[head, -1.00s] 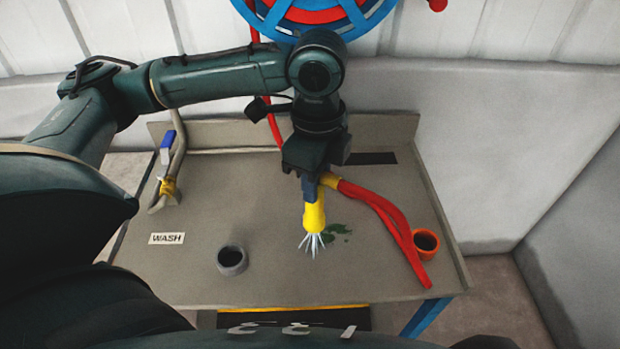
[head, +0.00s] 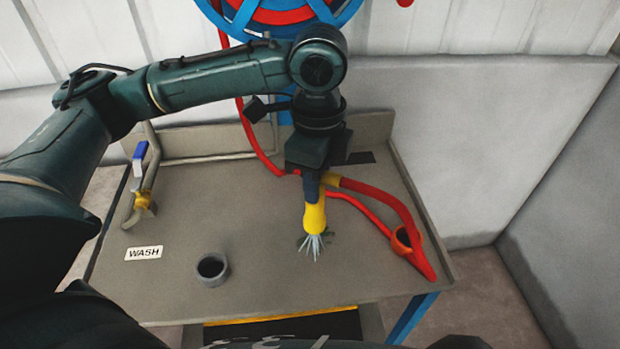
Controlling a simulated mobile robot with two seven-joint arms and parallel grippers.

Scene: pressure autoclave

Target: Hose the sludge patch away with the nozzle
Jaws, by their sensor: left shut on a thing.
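My left gripper (head: 311,183) is shut on the yellow nozzle (head: 314,215), which points down over the wash table. White water spray (head: 313,245) fans out from its tip onto the table top. The dark green sludge patch (head: 329,238) lies under the spray; only small bits of it show at the sides, and the rest is hidden behind nozzle and spray. A red hose (head: 385,201) runs from the nozzle to the right. My right gripper is not in view.
The grey table (head: 200,200) carries a WASH label (head: 143,253), a grey cup (head: 213,268), an orange ring (head: 401,241) by the hose, and a blue-handled valve (head: 140,152) on a pipe. A blue hose reel (head: 245,15) hangs behind.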

